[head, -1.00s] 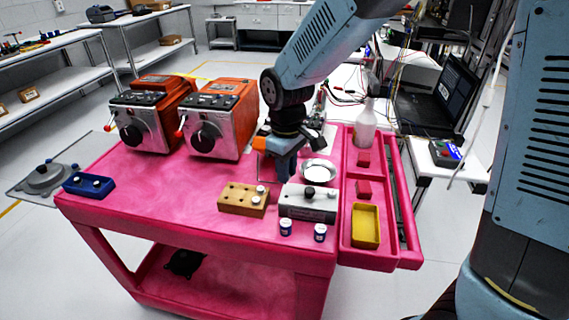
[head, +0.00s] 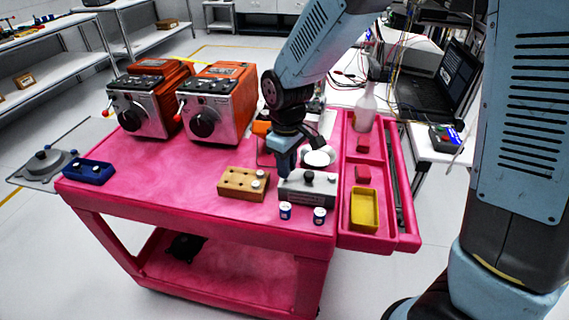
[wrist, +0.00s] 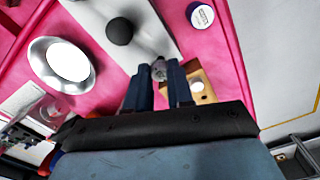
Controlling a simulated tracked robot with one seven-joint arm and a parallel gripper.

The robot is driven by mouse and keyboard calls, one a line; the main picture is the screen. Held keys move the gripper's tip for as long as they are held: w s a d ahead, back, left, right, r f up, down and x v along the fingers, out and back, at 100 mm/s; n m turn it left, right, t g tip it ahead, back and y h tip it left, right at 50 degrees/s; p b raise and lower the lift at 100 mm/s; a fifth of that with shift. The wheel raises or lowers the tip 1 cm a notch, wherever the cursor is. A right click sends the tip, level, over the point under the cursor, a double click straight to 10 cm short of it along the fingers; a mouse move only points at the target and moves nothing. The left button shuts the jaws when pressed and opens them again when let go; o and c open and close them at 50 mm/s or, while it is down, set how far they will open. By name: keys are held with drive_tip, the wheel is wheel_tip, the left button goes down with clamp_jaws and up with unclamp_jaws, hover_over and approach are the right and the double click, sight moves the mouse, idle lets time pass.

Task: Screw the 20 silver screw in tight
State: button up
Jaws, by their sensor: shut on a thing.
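My gripper (head: 286,170) points down at the left end of a grey block (head: 307,190) on the pink cart. In the wrist view my gripper (wrist: 159,82) is shut on a small silver screw (wrist: 159,70) at the end of that block (wrist: 98,14). The screw's lower part and any hole under it are hidden, so I cannot tell how deep it sits. A dark knob (head: 308,177) stands at the middle of the block, and it also shows in the wrist view (wrist: 120,31).
A wooden block (head: 232,190) with silver-topped pieces stands close left of my gripper. Two white-capped vials (head: 285,211) stand in front. A round metal dish (head: 318,158) is behind. Orange machines (head: 215,105) stand at the back left. The cart's left middle is clear.

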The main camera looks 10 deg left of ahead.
drive_tip(key=shift+f, duration=0.9)
idle(0.5)
